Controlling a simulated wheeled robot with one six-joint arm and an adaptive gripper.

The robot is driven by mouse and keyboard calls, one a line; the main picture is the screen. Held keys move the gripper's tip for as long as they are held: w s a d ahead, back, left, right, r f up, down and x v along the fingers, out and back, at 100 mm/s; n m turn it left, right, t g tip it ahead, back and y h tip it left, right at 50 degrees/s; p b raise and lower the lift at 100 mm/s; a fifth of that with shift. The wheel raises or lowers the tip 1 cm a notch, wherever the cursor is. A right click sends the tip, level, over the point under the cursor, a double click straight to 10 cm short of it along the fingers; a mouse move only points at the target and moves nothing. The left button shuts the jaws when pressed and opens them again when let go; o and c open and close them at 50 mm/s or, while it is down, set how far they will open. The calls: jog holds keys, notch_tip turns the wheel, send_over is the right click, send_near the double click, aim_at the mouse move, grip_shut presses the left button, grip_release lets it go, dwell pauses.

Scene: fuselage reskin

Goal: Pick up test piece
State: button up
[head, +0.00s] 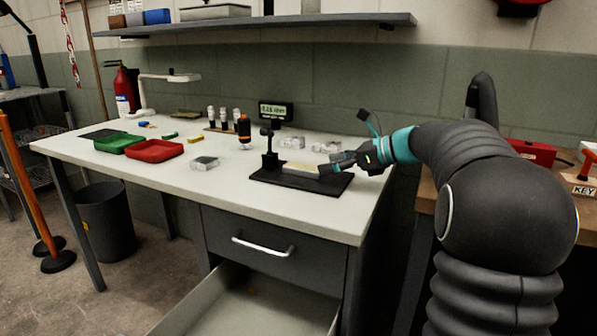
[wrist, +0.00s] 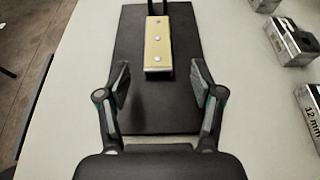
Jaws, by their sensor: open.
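In the head view the test piece (head: 300,168) shows as a pale strip on the black base (head: 275,180), near the right end of the white bench. My gripper (wrist: 160,84) is open, its fingers apart on either side of the near end of the bar and not touching it. In the head view my gripper (head: 330,166) is at the right end of the bar.
A black stand (head: 269,150) rises at the base's left end, with a small display (head: 276,112) behind. Metal blocks (wrist: 290,42) lie right of the base, one more marked "12 mm" (wrist: 311,110). Red (head: 154,151) and green (head: 118,143) trays sit left. An open drawer (head: 250,305) is below.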

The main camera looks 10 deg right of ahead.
aim_at(305, 166)
jog(key=b+x, duration=0.1)
jog(key=x, duration=0.1)
jog(key=b+x, duration=0.1)
jog(key=x, duration=0.1)
jog(key=b+x, duration=0.1)
jog(key=x, duration=0.2)
jog(key=shift+a+r, duration=0.15)
jog(key=shift+r, duration=0.15)
jog(key=c, duration=1.3)
